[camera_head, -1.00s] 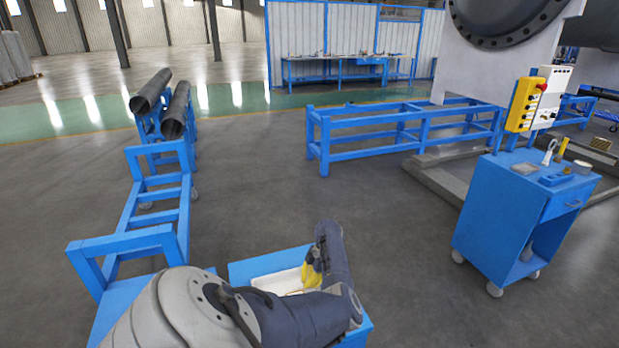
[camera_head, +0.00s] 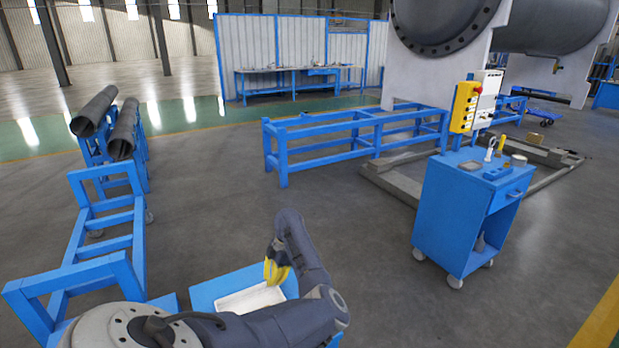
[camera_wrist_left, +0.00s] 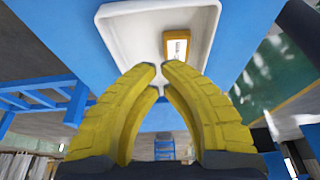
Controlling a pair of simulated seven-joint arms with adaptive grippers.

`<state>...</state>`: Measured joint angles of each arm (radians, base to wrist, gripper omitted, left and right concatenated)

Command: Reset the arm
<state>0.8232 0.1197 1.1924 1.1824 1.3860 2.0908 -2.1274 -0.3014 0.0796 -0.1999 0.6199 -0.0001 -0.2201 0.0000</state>
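My left gripper (camera_head: 272,283) points down beside a white tray (camera_head: 236,305) at the bottom of the head view, with my dark arm link behind it. In the left wrist view its yellow fingers (camera_wrist_left: 160,72) have their tips almost together, with only a narrow gap and nothing held. The white tray also shows in the left wrist view (camera_wrist_left: 118,40), beyond the fingertips. A small orange box with a pale label (camera_wrist_left: 176,45) lies in it. My right gripper is in neither view.
The tray rests on a blue surface (camera_head: 207,291). Blue frames (camera_head: 105,245) with dark pipes (camera_head: 95,110) stand left. A blue bench frame (camera_head: 355,140) stands behind. A wheeled blue cart (camera_head: 450,215) with small items is at right, near the flanged shell (camera_head: 445,45). Open floor lies between.

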